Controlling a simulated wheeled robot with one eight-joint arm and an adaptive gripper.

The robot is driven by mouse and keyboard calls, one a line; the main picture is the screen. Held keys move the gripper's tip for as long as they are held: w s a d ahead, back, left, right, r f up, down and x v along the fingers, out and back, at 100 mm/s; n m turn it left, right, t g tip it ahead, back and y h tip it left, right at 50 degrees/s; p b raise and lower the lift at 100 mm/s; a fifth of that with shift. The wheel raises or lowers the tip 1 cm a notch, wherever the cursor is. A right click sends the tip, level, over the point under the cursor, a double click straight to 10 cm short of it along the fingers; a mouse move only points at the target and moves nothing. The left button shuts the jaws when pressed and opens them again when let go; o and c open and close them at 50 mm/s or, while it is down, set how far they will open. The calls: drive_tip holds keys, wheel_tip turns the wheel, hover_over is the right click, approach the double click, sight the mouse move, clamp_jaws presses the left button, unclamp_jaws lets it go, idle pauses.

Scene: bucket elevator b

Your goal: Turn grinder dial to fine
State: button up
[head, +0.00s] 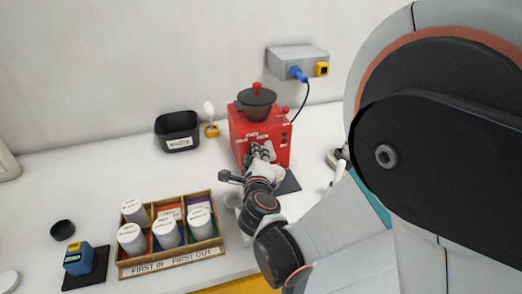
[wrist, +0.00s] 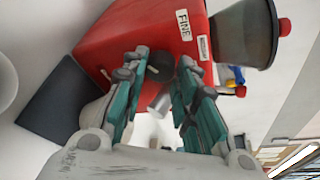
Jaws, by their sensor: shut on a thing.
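The red grinder (head: 279,130) stands on the counter against the wall, its dark hopper (head: 256,103) on top. In the wrist view its red front (wrist: 130,38) shows side-on, with the FINE label (wrist: 183,22) and the MEDIUM label (wrist: 204,47); a third label is partly hidden by a finger. My gripper (head: 260,152) is at the grinder's front, just below the labels. In the wrist view my gripper (wrist: 163,78) has its two teal-padded fingers around the dark dial (wrist: 160,68), shut on it. The fingers hide much of the dial, so I cannot tell its setting.
A wooden rack (head: 190,258) of white-lidded canisters stands left of my arm. A black bin (head: 178,131) and a yellow holder with a white spoon (head: 210,120) stand left of the grinder. A wall socket box (head: 297,60) feeds a cable behind it. The counter's left middle is clear.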

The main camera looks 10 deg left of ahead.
drive_tip(key=shift+f+n+t+h+b, duration=0.15)
drive_tip(key=shift+n+t+b, duration=0.75)
drive_tip(key=shift+n, duration=0.95)
drive_tip(key=shift+f+n+t+h+b, duration=0.15)
drive_tip(key=shift+n+t+b, duration=0.35)
drive_tip(key=shift+n+b, duration=1.1)
drive_tip(key=shift+s+n+p, duration=0.1)
drive_tip(key=shift+n+p, duration=0.2)
drive_tip(key=shift+n, duration=0.15)
drive_tip(key=o, duration=1)
drive_tip(key=shift+o, duration=0.2)
drive_tip(key=shift+r, duration=0.1)
